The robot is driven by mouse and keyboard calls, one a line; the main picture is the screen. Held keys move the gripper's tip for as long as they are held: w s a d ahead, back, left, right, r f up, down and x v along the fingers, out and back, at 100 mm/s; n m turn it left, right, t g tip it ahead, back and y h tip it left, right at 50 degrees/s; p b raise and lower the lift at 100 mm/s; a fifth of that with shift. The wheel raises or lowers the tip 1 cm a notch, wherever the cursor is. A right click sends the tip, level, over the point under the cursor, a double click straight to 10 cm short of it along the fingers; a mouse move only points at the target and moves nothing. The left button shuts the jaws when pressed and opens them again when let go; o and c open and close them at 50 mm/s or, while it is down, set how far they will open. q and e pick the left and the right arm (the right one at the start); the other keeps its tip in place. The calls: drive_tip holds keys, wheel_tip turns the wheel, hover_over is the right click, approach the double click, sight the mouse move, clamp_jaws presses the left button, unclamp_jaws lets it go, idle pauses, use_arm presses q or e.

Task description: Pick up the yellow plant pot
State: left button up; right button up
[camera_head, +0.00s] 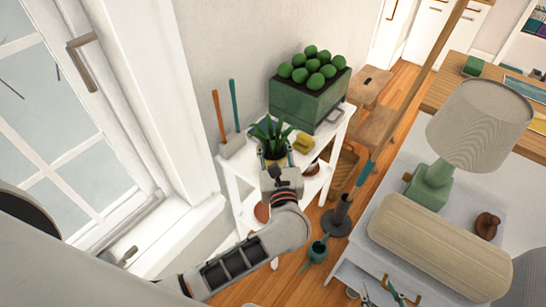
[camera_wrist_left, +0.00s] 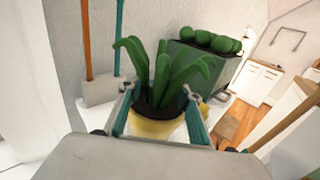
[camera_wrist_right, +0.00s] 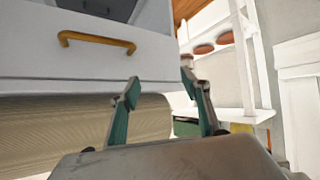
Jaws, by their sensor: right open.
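The yellow plant pot (camera_head: 272,158) with a spiky green plant stands on the upper shelf of a white stand (camera_head: 235,165). The pot also shows in the left wrist view (camera_wrist_left: 152,127). My left gripper (camera_head: 277,161) is at the pot, and in the left wrist view (camera_wrist_left: 157,92) its teal fingers lie on both sides of the pot. Whether they press on it I cannot tell. My right gripper (camera_wrist_right: 160,78) is open and empty in the right wrist view, in front of a white drawer with a yellow handle (camera_wrist_right: 96,42). It does not show clearly in the head view.
A green box of round plants (camera_head: 310,98) and a yellow block (camera_head: 303,142) stand close to the pot. A grey holder with two handled tools (camera_head: 233,144) is at the left. A lamp (camera_head: 480,125) stands on the white table at the right. A window is at the left.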

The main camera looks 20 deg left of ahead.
use_arm(q)
drive_tip(key=shift+w+a, duration=0.1)
drive_tip(key=shift+w, duration=0.1)
clamp_jaws()
drive_tip(key=shift+r, duration=0.25)
